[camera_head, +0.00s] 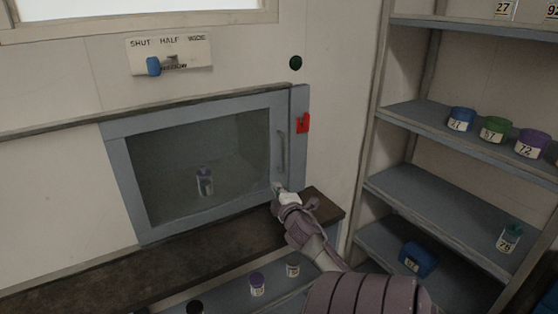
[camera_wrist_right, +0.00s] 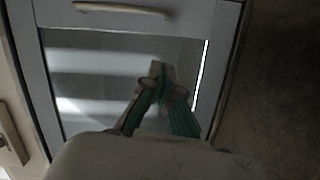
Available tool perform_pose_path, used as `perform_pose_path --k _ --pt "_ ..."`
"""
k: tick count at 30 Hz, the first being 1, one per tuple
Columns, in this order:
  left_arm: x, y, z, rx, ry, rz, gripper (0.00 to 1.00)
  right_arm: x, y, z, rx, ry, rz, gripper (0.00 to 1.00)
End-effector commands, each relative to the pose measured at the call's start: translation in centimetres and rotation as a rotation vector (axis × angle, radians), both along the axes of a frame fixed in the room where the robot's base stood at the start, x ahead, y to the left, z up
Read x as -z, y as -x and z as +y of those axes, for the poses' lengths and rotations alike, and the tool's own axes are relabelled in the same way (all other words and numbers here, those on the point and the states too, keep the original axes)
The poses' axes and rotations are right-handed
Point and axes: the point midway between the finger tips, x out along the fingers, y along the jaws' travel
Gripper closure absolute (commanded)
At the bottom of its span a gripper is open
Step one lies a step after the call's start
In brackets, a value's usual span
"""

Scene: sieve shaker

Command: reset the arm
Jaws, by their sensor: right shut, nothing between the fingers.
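My right gripper (camera_head: 279,189) is at the lower right corner of a grey-blue framed glass door (camera_head: 122,170), just below the door's vertical handle (camera_head: 281,150). In the right wrist view my gripper (camera_wrist_right: 158,72) has its fingertips together with nothing between them, in front of the glass. The door handle (camera_wrist_right: 122,9) shows at the top of that view. Whether the fingers touch the door I cannot tell. The door looks closed. A purple-capped bottle (camera_head: 204,182) stands behind the glass. My left gripper is not in view.
A shelf unit (camera_head: 455,215) stands at the right with blue, green and purple containers, a blue box (camera_head: 417,259) and a teal-capped bottle (camera_head: 509,237). A red latch (camera_head: 303,123) is beside the door. Small bottles (camera_head: 257,283) stand below the dark ledge (camera_head: 110,284).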

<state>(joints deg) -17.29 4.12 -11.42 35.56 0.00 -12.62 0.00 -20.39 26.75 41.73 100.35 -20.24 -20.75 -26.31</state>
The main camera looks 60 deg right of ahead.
Motion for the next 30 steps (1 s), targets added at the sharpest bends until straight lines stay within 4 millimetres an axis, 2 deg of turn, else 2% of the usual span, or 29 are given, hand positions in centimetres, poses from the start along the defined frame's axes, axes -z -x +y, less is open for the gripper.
perform_pose_path --k 3,13,17,20,23,27,30 --pt "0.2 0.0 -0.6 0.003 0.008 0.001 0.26 0.0 0.7 0.8 0.000 0.000 0.000 1.00" --pt "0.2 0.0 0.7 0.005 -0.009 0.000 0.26 0.1 0.8 1.2 -0.001 -0.006 0.000 1.00" --pt "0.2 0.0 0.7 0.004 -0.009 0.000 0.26 2.2 0.2 3.8 -0.007 -0.095 0.010 1.00" --pt "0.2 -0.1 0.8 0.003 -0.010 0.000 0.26 5.7 -0.4 8.5 -0.012 -0.246 0.034 1.00" --pt "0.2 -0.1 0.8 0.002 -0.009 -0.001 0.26 9.6 -0.5 14.9 -0.008 -0.443 0.076 1.00" --pt "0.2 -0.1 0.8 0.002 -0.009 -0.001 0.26 13.9 0.9 24.8 0.008 -0.715 0.162 1.00" --pt "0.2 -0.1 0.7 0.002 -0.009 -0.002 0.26 15.7 2.7 31.1 0.024 -0.880 0.233 1.00"
